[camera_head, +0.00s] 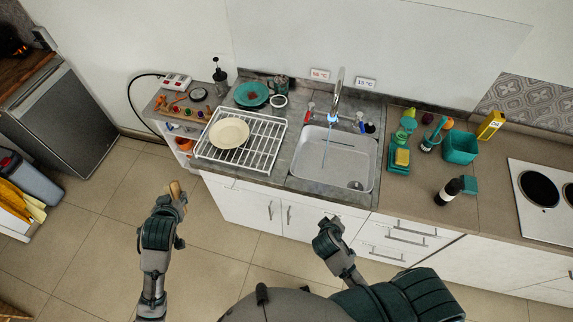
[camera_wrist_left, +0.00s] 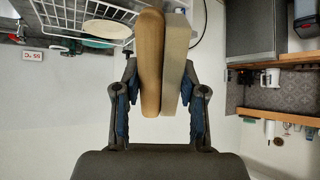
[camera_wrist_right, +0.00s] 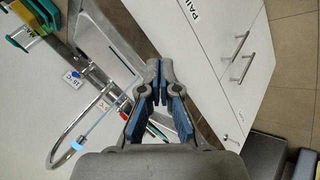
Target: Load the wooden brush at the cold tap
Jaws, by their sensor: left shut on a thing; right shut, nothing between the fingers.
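The wooden brush (camera_head: 174,189) is in my left gripper (camera_head: 172,204), held over the floor left of the counter. The left wrist view shows its brown wooden back (camera_wrist_left: 150,60) and pale bristle side (camera_wrist_left: 176,62) between the fingers. The tap (camera_head: 338,95) arches over the steel sink (camera_head: 360,152), and a thin bluish stream (camera_head: 327,148) falls from it. A red handle (camera_head: 310,107) is left of the spout and a blue one (camera_head: 361,126) right. Signs read 55 °C and 15 °C (camera_head: 366,83). My right gripper (camera_head: 328,230) is shut and empty in front of the cabinets.
A white wire rack (camera_head: 268,145) with a cream plate (camera_head: 229,133) stands left of the sink. Right of it are green bottles, a yellow sponge (camera_head: 402,157), a teal bin (camera_head: 460,147) and a dark bottle (camera_head: 449,191). The floor before the cabinets is clear.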

